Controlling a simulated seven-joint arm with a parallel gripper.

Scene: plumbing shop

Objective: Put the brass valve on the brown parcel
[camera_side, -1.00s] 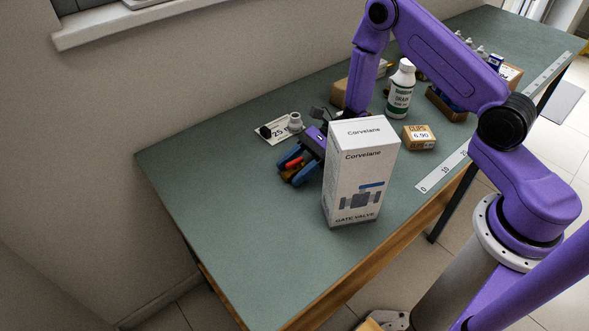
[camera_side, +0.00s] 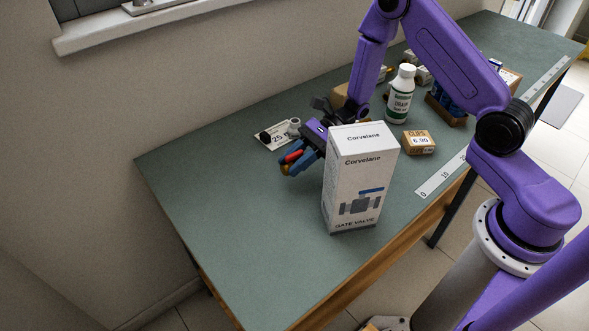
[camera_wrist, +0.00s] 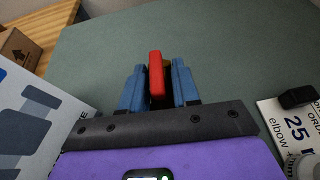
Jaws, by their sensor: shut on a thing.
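My gripper (camera_side: 295,160) is shut on the brass valve (camera_side: 285,169), whose red handle sticks out between the blue fingers. In the wrist view the valve (camera_wrist: 157,75) shows mostly its red handle, with a little brass behind it, between the fingertips (camera_wrist: 158,90). The valve appears held a little above the green table. A brown cardboard parcel (camera_wrist: 17,47) with a black arrow shows at the upper left of the wrist view, partly cut off.
A tall white gate valve box (camera_side: 360,180) stands close beside my gripper. A white elbow card (camera_side: 272,138) lies behind it. A white bottle (camera_side: 400,95) and a small clips box (camera_side: 419,142) stand to the right. The table (camera_side: 225,210) is clear at front left.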

